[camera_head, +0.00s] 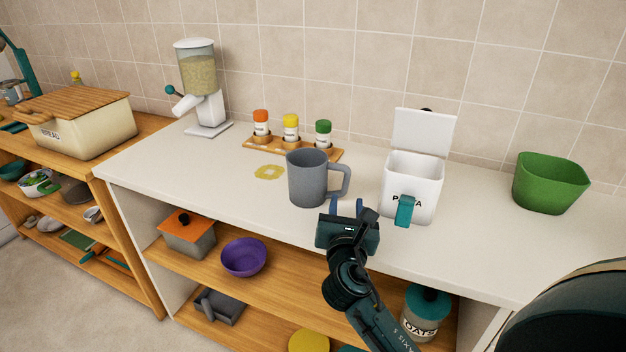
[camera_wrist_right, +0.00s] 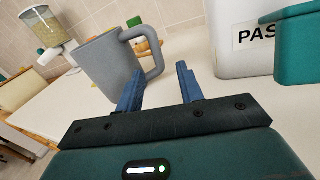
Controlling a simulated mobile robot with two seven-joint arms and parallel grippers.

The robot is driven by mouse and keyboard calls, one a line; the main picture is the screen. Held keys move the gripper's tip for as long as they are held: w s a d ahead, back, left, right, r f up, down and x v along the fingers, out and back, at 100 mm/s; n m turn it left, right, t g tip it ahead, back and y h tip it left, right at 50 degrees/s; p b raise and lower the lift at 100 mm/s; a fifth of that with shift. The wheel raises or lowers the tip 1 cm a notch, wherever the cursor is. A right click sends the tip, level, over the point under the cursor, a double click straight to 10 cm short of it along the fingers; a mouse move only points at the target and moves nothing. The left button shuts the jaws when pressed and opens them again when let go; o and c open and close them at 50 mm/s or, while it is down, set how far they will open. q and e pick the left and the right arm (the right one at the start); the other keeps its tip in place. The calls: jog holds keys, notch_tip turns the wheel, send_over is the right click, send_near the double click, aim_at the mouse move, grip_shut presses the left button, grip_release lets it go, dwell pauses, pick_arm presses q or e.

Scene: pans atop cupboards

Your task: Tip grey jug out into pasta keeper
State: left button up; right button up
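The grey jug (camera_head: 307,180) stands upright on the white counter, its handle (camera_head: 345,181) pointing right. It also shows in the right wrist view (camera_wrist_right: 108,64), its handle (camera_wrist_right: 152,55) just beyond the fingers. The white pasta keeper (camera_head: 411,181) stands to the right of the jug with its lid (camera_head: 424,132) raised and a teal piece on its front. Its white wall shows in the right wrist view (camera_wrist_right: 232,62). My right gripper (camera_head: 346,206) is open and empty, in front of and a little below the jug's handle, apparently apart from it. My left gripper is not in view.
A dispenser (camera_head: 201,90) is at back left. A green container (camera_head: 550,183) is at right. Shelves (camera_head: 285,283) lie below the counter.

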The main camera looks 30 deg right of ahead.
aim_at(345, 188)
jog(key=x, duration=0.7)
jog(key=shift+w+f, duration=0.15)
jog(key=shift+w, duration=0.25)
jog(key=shift+a, duration=0.1)
grip_shut()
